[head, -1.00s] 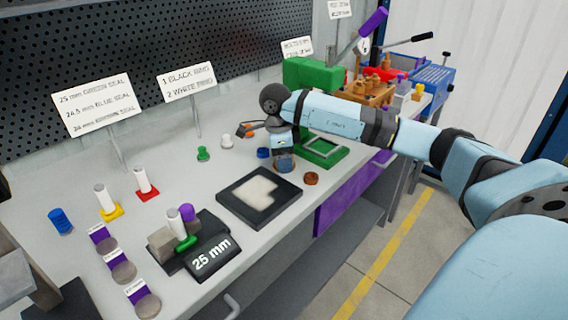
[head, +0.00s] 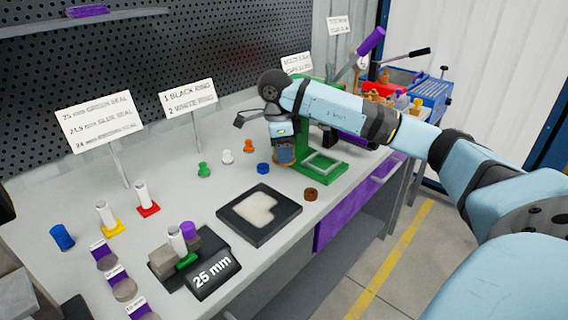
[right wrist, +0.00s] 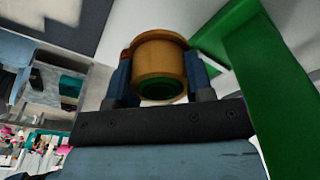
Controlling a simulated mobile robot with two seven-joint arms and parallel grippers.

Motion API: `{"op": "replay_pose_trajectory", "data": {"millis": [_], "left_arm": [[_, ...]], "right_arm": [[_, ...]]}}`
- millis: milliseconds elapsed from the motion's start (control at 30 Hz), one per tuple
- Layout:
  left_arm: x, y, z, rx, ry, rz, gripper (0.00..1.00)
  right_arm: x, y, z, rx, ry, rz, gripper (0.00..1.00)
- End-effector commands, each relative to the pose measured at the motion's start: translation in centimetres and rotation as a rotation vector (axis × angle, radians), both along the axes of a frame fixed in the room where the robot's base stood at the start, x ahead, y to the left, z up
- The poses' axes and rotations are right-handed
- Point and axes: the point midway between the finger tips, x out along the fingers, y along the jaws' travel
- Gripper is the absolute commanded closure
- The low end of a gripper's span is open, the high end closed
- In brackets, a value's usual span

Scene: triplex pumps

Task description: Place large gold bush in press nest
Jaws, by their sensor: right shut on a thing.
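My right gripper (head: 284,160) is shut on the large gold bush (right wrist: 158,60), whose flanged ring shape fills the middle of the right wrist view. In the head view the bush (head: 284,155) is a small brownish patch under the wrist, partly hidden by the fingers. The green press (head: 322,165) stands just right of the gripper, with a square frame on its base. The bush is held beside the left side of this base. My arm hides much of the press behind it, and I cannot tell which part is the nest. My left gripper is not in view.
A black tray with a pale pad (head: 260,214) lies in front of the gripper. A brown ring (head: 310,194) and a blue ring (head: 263,168) lie nearby. Green, white and orange small parts stand to the left. The 25 mm block (head: 212,272) is near the front edge.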

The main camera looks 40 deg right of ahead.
Motion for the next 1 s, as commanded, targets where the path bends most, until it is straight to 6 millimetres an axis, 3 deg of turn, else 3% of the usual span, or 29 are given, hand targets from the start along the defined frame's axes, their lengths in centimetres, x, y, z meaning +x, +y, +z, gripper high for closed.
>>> {"op": "replay_pose_trajectory", "data": {"millis": [33, 200, 433, 700, 1000], "left_arm": [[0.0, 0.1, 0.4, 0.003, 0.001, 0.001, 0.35], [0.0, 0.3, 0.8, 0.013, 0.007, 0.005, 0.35], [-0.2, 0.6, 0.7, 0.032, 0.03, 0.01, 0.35], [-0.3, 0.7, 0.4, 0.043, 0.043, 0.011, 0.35], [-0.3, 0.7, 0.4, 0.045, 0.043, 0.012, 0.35]], "right_arm": [[0.1, 0.0, 1.7, 0.0, -0.006, 0.0, 0.84], [0.1, 0.0, 5.9, 0.0, -0.005, 0.0, 0.84], [0.1, -0.1, 10.2, -0.001, -0.005, -0.002, 0.84], [0.0, 0.0, 12.4, 0.0, -0.001, -0.001, 0.84], [0.0, 0.0, 12.6, 0.001, -0.001, -0.001, 0.84]]}}
